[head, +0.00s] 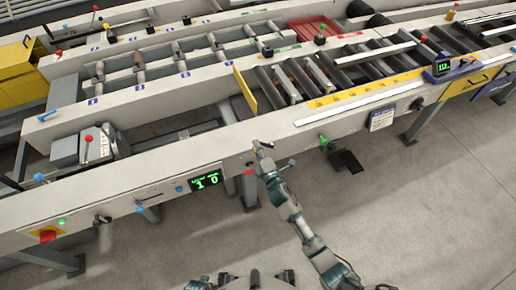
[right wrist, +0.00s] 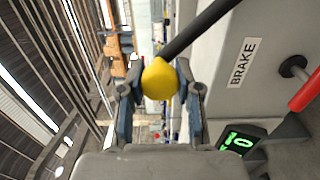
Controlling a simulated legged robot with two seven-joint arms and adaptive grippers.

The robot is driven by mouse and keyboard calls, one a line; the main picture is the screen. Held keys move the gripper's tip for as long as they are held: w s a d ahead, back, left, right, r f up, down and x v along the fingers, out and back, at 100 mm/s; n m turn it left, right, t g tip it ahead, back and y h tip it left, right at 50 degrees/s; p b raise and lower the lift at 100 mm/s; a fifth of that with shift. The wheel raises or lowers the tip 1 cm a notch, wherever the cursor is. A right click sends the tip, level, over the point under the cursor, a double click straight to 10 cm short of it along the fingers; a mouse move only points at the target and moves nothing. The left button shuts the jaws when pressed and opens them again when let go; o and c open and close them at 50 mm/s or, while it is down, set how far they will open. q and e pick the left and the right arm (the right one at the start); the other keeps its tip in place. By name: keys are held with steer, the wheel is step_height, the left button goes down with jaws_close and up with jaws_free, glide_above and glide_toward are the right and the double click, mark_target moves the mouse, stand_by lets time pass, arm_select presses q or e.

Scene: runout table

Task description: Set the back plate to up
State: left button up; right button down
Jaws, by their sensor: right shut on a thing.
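The back plate looks to be the yellow plate (head: 245,90) that stands on edge across the runout table at its middle; I cannot tell its exact setting. My right gripper (head: 262,147) is at the table's front face, below and a little right of the plate. In the right wrist view, the right gripper (right wrist: 160,95) is shut on a yellow knob (right wrist: 160,79) at the end of a black lever (right wrist: 202,28). The gripper hides the knob in the head view. My left gripper is not in view.
A BRAKE label (right wrist: 242,62) and a red handle (right wrist: 306,91) are beside the lever. A green display (head: 205,181) is left of my gripper on the front face. A green knob (head: 323,140) and a black pedal (head: 345,160) are to the right. The floor in front is clear.

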steer(key=c, duration=0.8)
jaws_free()
steer(key=shift+s+a+f, duration=0.1)
steer(key=shift+f, duration=0.2)
steer(key=shift+r, duration=0.1)
steer(key=v, duration=1.1)
steer(key=shift+s, duration=0.4)
